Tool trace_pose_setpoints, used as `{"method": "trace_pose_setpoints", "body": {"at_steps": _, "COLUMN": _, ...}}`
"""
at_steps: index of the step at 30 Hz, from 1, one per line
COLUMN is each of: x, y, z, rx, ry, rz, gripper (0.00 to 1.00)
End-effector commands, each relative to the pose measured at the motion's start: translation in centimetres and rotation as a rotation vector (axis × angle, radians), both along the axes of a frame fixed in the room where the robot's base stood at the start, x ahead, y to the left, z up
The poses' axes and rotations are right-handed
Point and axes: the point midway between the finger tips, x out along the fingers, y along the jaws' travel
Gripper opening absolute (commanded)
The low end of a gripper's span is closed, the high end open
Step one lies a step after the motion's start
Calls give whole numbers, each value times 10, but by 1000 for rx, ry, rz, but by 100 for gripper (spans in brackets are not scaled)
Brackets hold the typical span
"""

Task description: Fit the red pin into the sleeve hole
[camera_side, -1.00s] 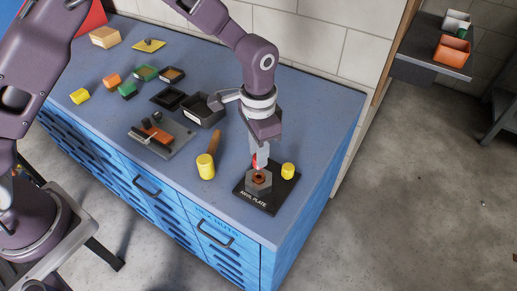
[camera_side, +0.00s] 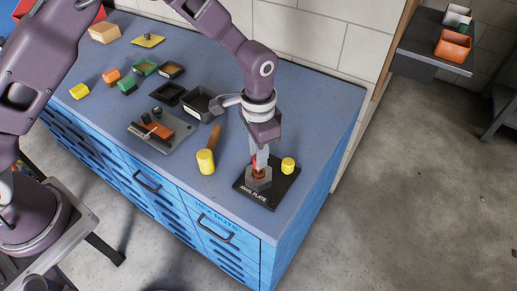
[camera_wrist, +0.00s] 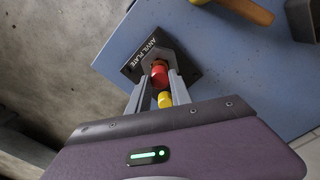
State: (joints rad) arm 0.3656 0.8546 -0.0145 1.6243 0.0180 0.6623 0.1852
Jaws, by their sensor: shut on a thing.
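My gripper (camera_side: 260,164) is shut on the red pin and points down over the anvil plate (camera_side: 266,201). The red pin (camera_wrist: 159,72) shows between the fingers in the wrist view. A grey hexagonal block (camera_side: 258,183) with a copper-coloured sleeve stands on the plate. In the wrist view the copper sleeve (camera_wrist: 159,62) appears right beyond the pin's end. The pin's lower end is at or just above the sleeve. I cannot tell whether it has entered the hole, since the fingers hide much of it.
A yellow cylinder (camera_side: 288,165) stands on the plate, right of the block. A yellow-headed mallet (camera_side: 206,161) lies to the left. A grey tray (camera_side: 166,140) with small parts and several dark bins (camera_side: 198,104) are further left. The bench front edge is near the plate.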

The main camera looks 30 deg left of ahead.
Motion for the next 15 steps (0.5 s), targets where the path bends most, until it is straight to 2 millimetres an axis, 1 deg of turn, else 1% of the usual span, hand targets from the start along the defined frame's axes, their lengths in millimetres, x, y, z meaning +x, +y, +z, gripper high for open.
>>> {"method": "trace_pose_setpoints", "body": {"at_steps": 15, "x": 0, "y": 0, "z": -12, "rx": 1, "ry": 1, "rz": 0, "gripper": 0}}
